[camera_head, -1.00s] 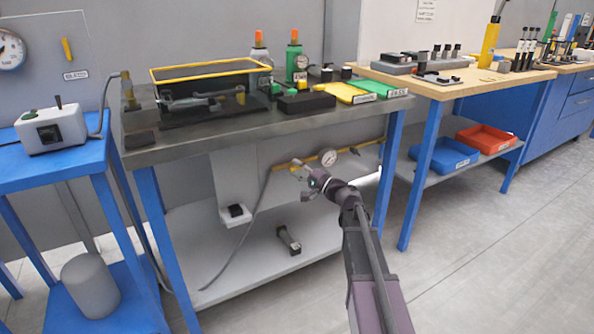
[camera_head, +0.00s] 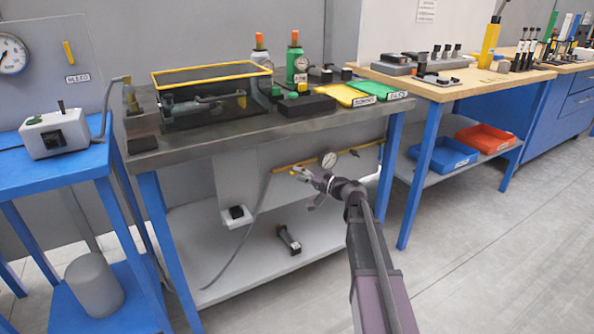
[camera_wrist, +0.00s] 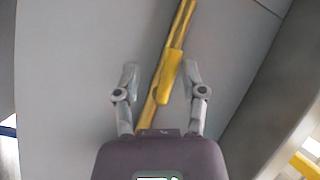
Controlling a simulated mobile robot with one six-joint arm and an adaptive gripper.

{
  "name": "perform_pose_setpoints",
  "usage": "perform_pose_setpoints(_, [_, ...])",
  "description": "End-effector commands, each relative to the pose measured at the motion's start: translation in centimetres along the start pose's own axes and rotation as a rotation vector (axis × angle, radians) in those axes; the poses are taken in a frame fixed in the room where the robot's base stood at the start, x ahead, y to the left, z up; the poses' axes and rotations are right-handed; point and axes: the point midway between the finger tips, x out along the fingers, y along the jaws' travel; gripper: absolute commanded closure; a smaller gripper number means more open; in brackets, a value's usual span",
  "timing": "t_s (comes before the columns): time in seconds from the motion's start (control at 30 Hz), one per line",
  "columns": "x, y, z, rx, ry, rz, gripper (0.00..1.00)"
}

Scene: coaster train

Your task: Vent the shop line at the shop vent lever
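My gripper (camera_head: 298,173) reaches under the bench beside the pipe. In the wrist view its two fingers (camera_wrist: 161,72) are apart, with the lever between them and gaps on both sides. The gripper hides part of the pipe in the head view.
The bench top (camera_head: 200,148) hangs above my gripper, and a lower shelf (camera_head: 250,268) lies beneath. Another yellow lever (camera_head: 68,52) with a label is on the left wall panel beside a gauge (camera_head: 10,54). Blue bench legs (camera_head: 388,160) stand to the right.

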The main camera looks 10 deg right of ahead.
Motion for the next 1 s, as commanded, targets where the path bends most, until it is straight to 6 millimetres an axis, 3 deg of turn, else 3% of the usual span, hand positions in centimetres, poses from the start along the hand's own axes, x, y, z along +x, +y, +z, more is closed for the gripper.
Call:
perform_pose_setpoints(0.7, [-10.3, 0.1, 0.2, 0.005, 0.004, -0.001, 0.47])
perform_pose_setpoints(1.0, [-12.7, 0.1, 0.2, 0.005, 0.002, -0.002, 0.47])
